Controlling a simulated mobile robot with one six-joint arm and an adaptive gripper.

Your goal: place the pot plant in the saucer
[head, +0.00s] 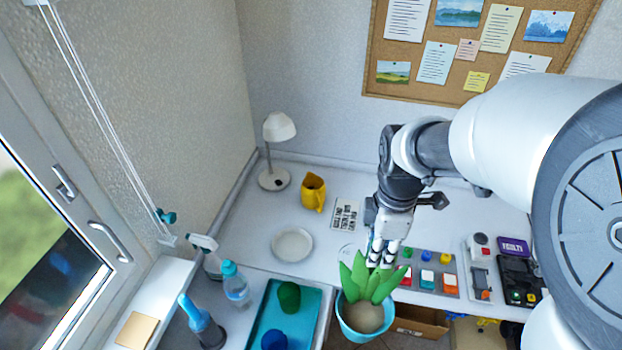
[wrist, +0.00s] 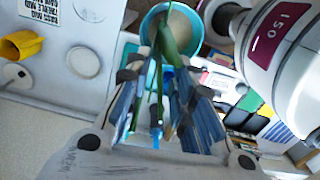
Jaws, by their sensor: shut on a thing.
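The pot plant has green leaves in a light-blue pot (head: 365,320). In the head view it hangs in front of the desk's front edge, right of the tray. My gripper (head: 383,255) is shut on its leaves from above. In the wrist view, a leaf lies between the fingers (wrist: 162,75) and the pot (wrist: 183,22) shows beyond them. The saucer (head: 292,245) is a white round dish lying empty on the desk, left of and behind the pot. It also shows in the wrist view (wrist: 84,62), apart from the pot.
A teal tray (head: 262,318) with green and blue items, and bottles (head: 236,285), are at front left. A button panel (head: 428,275) is at right.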

